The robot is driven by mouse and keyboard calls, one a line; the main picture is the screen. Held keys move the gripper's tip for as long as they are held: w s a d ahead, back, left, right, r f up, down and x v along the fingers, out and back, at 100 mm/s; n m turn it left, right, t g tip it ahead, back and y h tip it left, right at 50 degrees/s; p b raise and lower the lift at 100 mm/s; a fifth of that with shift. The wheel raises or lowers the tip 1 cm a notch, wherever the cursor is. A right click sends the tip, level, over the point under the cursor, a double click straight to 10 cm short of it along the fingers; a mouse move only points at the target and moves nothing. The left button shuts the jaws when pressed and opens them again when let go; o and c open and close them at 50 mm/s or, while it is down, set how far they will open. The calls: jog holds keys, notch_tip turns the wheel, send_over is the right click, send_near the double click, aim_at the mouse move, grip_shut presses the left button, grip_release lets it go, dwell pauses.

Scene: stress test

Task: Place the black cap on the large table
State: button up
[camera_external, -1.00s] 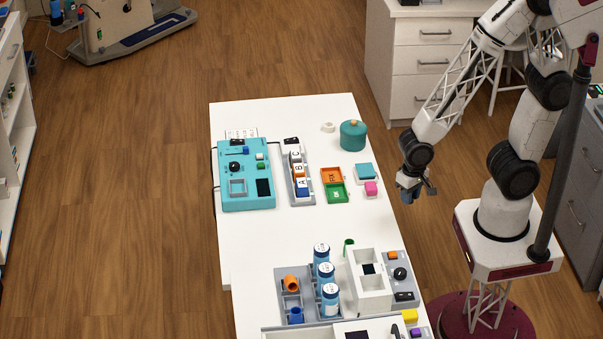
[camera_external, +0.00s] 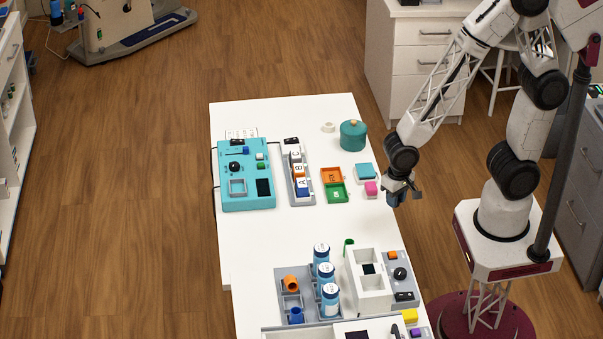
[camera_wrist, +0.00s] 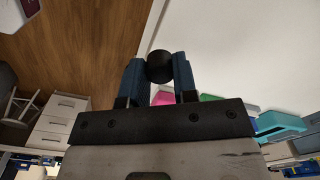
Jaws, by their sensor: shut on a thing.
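My gripper (camera_wrist: 158,75) is shut on a round black cap (camera_wrist: 159,65), held between the blue fingertips in the wrist view. In the external view my gripper (camera_external: 396,198) hangs just off the right edge of the large white table (camera_external: 290,228), near the pink block. The cap cannot be made out there. In the wrist view the white table top (camera_wrist: 250,45) fills the right side and wood floor the left, with the table edge between them near my gripper.
Blue-white bottles (camera_external: 330,300) and a white box (camera_external: 371,290) stand in front.

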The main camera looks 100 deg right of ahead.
send_over(360, 222)
jog(key=shift+f, duration=0.5)
dwell(0.3)
jog(key=shift+f, duration=1.75)
jog(key=shift+f, duration=0.15)
jog(key=o, duration=0.9)
jog(key=shift+r, duration=0.2)
jog(key=shift+d+r, duration=0.1)
jog(key=shift+r, duration=5.85)
